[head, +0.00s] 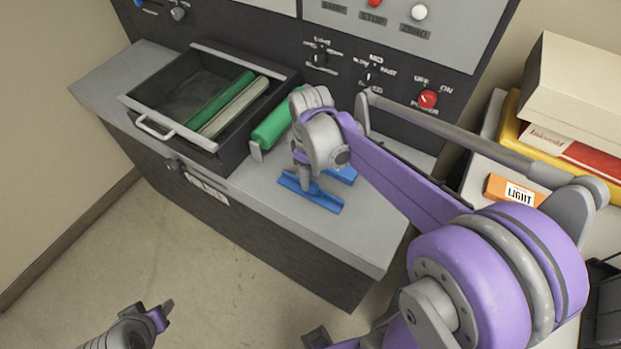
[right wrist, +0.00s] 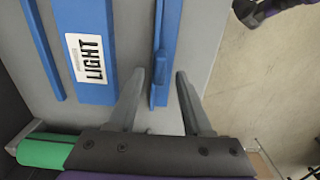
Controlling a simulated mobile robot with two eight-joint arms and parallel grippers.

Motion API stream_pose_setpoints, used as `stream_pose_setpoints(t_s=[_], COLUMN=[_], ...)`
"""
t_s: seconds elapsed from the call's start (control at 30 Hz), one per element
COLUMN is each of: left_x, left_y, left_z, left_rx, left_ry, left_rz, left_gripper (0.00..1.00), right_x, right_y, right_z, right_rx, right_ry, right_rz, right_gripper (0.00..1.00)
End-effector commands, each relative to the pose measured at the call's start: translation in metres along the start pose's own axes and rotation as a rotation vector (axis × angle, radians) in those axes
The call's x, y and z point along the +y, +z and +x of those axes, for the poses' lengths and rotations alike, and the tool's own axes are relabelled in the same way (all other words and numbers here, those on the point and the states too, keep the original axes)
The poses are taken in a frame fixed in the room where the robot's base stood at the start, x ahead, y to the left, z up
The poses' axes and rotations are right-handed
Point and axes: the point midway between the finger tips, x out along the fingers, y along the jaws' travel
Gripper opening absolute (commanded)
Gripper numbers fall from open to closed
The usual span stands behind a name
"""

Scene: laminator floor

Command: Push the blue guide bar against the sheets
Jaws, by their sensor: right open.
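The blue guide bar (head: 318,199) lies on the grey counter, and it also shows in the right wrist view (right wrist: 171,30) with a raised rib along it. My right gripper (head: 304,186) is over the bar; in the right wrist view its open fingers (right wrist: 160,73) stand either side of the rib. I cannot tell whether a finger touches it. The blue sheets (right wrist: 92,22) with a white LIGHT label lie left of the bar, with a strip of bare counter between. In the head view the sheets (head: 346,175) are mostly hidden by my right arm. My left gripper (head: 155,318) is low at bottom left, away from the counter.
Another blue strip (right wrist: 42,45) lies beyond the sheets. A green roller (head: 271,125) and an open drawer (head: 165,122) holding rolls are to the left. The control panel (head: 400,70) rises behind. An orange LIGHT box (head: 505,190) stands right. The counter's front is clear.

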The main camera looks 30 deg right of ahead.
Motion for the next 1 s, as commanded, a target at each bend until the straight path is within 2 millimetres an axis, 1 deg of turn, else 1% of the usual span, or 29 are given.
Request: stream_pose_setpoints(t_s=[0.03,0.17,0.47,0.5,0.57,0.7,0.77,1.0], left_x=[0.000,0.000,0.000,0.000,0.000,0.000,0.000,0.000], left_y=[0.001,0.002,0.002,0.002,0.002,0.002,0.002,0.002], left_z=[0.001,0.001,0.001,0.001,0.001,0.001,0.001,0.001], left_rx=[-0.001,-0.001,-0.001,-0.001,-0.001,-0.001,-0.001,-0.001], left_ry=[0.000,0.000,0.000,0.000,0.000,0.000,0.000,0.000], left_rz=[0.000,0.000,0.000,0.000,0.000,0.000,0.000,0.000], left_gripper=[0.50,0.50,0.50,0.50,0.50,0.50,0.50,0.50], right_x=[0.000,0.000,0.000,0.000,0.000,0.000,0.000,0.000], right_y=[0.000,0.000,0.000,0.000,0.000,0.000,0.000,0.000], right_z=[0.007,0.016,0.018,0.018,0.018,0.018,0.018,0.018], right_rx=[0.000,0.000,0.001,0.001,0.001,0.001,0.001,0.000], right_ry=[0.000,0.000,0.000,0.000,0.000,0.000,0.000,0.000], right_rz=[0.000,0.000,0.000,0.000,0.000,0.000,0.000,0.000], right_gripper=[0.50,0.50,0.50,0.46,0.36,0.10,0.00,0.00])
